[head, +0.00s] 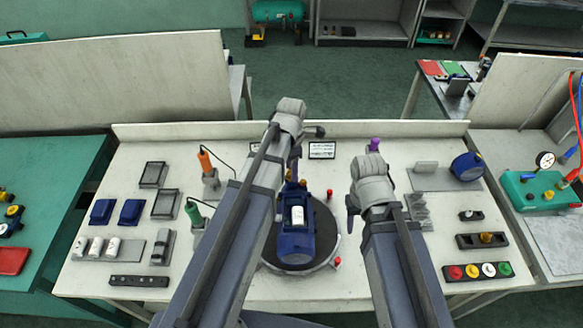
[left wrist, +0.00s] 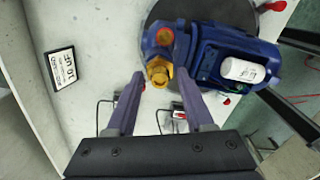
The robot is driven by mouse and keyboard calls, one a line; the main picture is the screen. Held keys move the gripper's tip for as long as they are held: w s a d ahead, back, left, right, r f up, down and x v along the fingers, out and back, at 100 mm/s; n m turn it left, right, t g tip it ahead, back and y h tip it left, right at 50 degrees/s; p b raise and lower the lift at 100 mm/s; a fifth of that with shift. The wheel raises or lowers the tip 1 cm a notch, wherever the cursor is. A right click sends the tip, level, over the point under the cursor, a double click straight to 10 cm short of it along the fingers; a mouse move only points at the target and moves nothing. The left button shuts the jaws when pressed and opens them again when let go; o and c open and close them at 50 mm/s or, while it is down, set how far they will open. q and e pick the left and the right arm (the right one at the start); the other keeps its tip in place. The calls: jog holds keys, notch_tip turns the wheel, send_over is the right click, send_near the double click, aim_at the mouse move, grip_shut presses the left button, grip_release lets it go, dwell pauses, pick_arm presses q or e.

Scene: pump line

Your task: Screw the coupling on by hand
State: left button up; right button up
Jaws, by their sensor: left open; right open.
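The blue pump (head: 297,240) with a white cylinder on top sits on a dark round turntable (head: 325,235). In the left wrist view the pump (left wrist: 215,65) has a brass-coloured hex fitting (left wrist: 158,72) at its end, which looks like the coupling. My left gripper (left wrist: 161,77) is open, its fingertips on either side of this fitting; I cannot tell whether they touch it. In the head view my left arm partly hides this end of the pump. My right gripper (head: 352,208) is open and empty, to the right of the turntable.
A brass piece sits in a dark holder (head: 470,241) at right, above a strip of coloured caps (head: 478,271). Orange (head: 206,163) and green (head: 193,212) handled tools stand at left. A small sign (head: 322,150) stands behind the pump. Red knobs edge the turntable.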

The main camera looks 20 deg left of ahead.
dwell(0.3)
pick_arm(q)
jog(key=n, duration=0.3)
jog(key=shift+n, duration=0.3)
jog(key=shift+c, duration=0.3)
grip_shut()
dwell(0.4)
jog(key=m, duration=0.3)
jog(key=shift+m, duration=0.3)
